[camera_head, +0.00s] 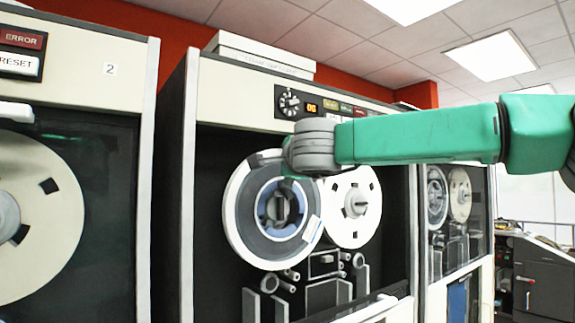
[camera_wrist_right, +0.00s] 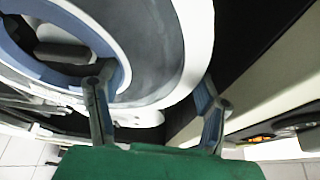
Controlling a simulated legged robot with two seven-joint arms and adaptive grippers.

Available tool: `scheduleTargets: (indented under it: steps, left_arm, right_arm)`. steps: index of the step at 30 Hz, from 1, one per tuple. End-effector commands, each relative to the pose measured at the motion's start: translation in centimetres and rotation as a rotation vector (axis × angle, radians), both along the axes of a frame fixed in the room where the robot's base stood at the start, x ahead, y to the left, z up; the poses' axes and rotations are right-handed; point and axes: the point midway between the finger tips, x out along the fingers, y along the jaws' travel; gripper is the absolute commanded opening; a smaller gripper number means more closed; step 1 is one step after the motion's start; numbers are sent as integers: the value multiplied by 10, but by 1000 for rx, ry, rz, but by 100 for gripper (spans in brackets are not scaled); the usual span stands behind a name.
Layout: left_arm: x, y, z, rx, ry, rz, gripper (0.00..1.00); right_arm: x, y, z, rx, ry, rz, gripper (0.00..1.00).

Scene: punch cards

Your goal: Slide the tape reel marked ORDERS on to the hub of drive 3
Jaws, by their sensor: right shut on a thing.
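A tape reel (camera_head: 250,215) with a white rim, dark tape and a blue inner ring is in front of the middle cabinet, upper left. A small white tag (camera_head: 312,229) shows on it, but its writing is too small to read. A grey hub (camera_head: 281,208) shows through its opening; I cannot tell how far the reel sits over it. My right gripper (camera_head: 288,172) is shut on the reel's upper edge. In the right wrist view, the reel (camera_wrist_right: 150,45) lies between the fingers of the right gripper (camera_wrist_right: 154,78). My left gripper is not in view.
A white reel (camera_head: 368,200) is mounted beside it on the right. Tape guides and rollers (camera_head: 323,264) are below. A cabinet marked 2 (camera_head: 100,110) stands at left, and another tape drive (camera_head: 455,215) at right. The middle cabinet's number is not visible.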

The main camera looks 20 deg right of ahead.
Motion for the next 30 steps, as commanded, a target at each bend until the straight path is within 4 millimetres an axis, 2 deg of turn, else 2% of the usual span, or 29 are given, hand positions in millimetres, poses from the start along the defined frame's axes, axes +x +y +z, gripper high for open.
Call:
scheduleTargets:
  steps: [30]
  left_arm:
    - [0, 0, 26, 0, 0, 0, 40]
  right_arm:
    - [31, 12, 3, 1, -4, 1, 9]
